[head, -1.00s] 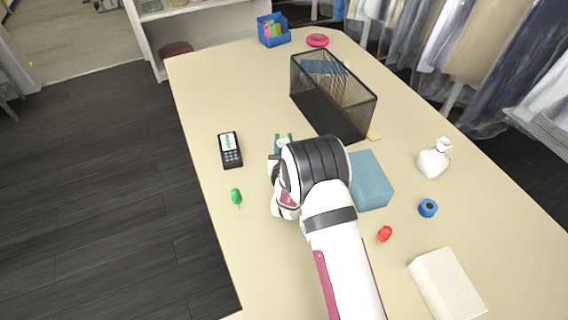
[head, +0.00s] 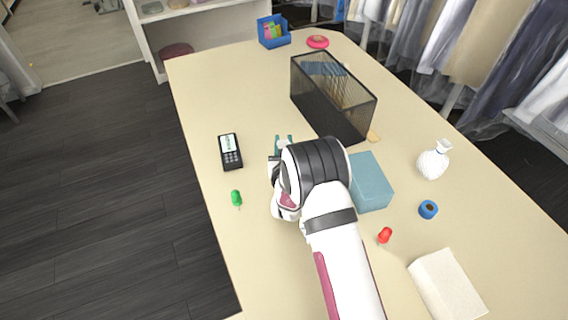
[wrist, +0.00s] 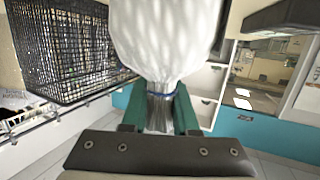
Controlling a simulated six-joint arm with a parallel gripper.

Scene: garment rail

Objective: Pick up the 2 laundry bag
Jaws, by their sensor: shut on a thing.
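My gripper (head: 284,140) is over the left-middle of the table in the head view, mostly hidden behind my own wrist. In the wrist view its green fingers (wrist: 159,114) are shut on the gathered neck of a white laundry bag (wrist: 168,40), just by a blue tie. The bag's rounded body fills the top middle of that view. In the head view only a small white bit shows between the fingertips, and I cannot tell the bag's height above the table. A second white laundry bag (head: 432,162) stands on the right side of the table, apart from my gripper.
A black mesh basket (head: 330,95) stands beyond my gripper. A teal box (head: 370,182) is right of my wrist. A black handheld device (head: 230,151), green pin (head: 236,198), red pin (head: 384,236), blue roll (head: 428,209) and white block (head: 447,285) lie around. The left-back table is clear.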

